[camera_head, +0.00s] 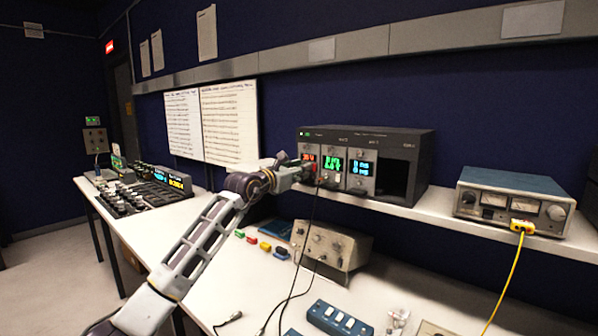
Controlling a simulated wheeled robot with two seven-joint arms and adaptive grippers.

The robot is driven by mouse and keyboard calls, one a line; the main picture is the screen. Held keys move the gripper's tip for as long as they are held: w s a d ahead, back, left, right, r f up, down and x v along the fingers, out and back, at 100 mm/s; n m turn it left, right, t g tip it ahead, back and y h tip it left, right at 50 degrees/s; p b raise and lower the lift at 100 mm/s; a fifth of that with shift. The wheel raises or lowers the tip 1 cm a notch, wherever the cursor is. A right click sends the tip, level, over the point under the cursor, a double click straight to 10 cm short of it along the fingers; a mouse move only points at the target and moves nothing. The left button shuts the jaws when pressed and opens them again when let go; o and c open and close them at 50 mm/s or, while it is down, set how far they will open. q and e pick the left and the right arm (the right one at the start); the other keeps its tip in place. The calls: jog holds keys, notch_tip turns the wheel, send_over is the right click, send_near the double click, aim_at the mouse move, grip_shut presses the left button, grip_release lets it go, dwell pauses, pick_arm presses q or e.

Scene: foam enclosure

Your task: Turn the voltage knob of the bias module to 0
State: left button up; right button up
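A dark rack unit (390,140) stands on the shelf, with several display modules in its left part and an empty bay at its right. The leftmost module (307,153) has a red display; its label is too small to read, so I cannot tell which is the bias module. A module with a green display (333,160) and one with a blue display (361,167) sit to its right. My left gripper (308,173) is at the lower front of the leftmost module and hides its lower part and any knob there. Its fingers are too small to judge. My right gripper is not in view.
An analog meter box (514,203) with a yellow cable stands on the shelf at right. Below are a beige instrument (330,245), black cables, a blue switch box (338,318) and small coloured blocks (265,246). A mixing console (125,195) is at far left.

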pick_arm(q)
grip_shut()
